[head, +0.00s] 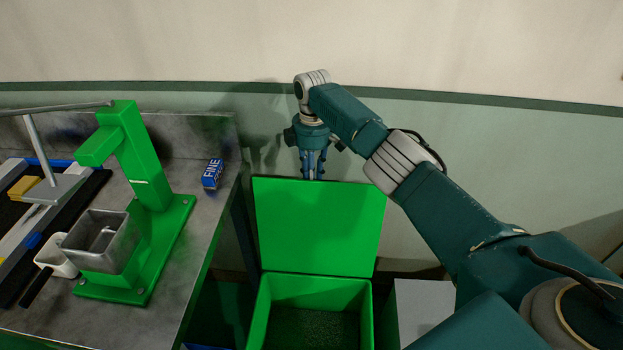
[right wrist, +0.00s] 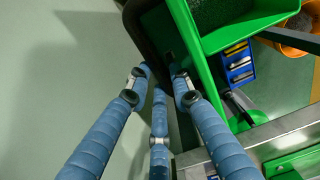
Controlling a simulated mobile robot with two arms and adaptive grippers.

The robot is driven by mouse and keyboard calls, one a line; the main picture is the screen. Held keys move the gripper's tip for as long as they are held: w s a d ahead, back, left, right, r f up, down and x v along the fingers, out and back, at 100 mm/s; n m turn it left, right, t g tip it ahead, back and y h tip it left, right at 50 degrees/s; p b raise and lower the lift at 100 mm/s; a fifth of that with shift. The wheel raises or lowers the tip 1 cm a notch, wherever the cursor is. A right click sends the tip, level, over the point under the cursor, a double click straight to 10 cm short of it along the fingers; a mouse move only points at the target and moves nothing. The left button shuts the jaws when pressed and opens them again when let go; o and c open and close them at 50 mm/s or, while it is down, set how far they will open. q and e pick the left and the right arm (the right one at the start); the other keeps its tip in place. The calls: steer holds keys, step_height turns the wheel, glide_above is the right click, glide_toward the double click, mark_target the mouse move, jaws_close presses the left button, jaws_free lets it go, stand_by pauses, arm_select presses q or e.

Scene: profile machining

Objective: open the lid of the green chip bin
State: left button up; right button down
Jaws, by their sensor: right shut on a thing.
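The green chip bin (head: 318,289) stands on the floor to the right of the bench, with dark chips inside. Its green lid (head: 318,228) is raised, close to upright, behind the open mouth. My right gripper (head: 312,174) reaches down from above to the lid's top edge and is shut on it. In the right wrist view, the blue fingers of the gripper (right wrist: 158,78) close around the dark edge of the lid, and the bin (right wrist: 235,22) shows beyond. My left gripper is in neither view.
A metal bench (head: 205,135) on the left carries a green machine (head: 150,170), a metal cup (head: 103,235) and a blue box marked FINE (head: 212,173). A pale box (head: 422,305) stands right of the bin. The wall is close behind the lid.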

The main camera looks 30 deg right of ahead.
steer(key=shift+s+a+f, duration=0.1)
steer(key=shift+s+f, duration=0.15)
steer(key=shift+f, duration=0.2)
steer(key=c, duration=1.7)
jaws_free()
steer(key=shift+c, duration=0.2)
steer(key=shift+w+f, duration=0.1)
steer(key=shift+w, duration=0.25)
steer(key=shift+r, duration=0.3)
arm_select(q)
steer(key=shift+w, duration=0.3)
arm_select(e)
step_height(320, 180, up, 11)
steer(key=shift+w+d+r, duration=0.2)
steer(key=shift+w, duration=0.05)
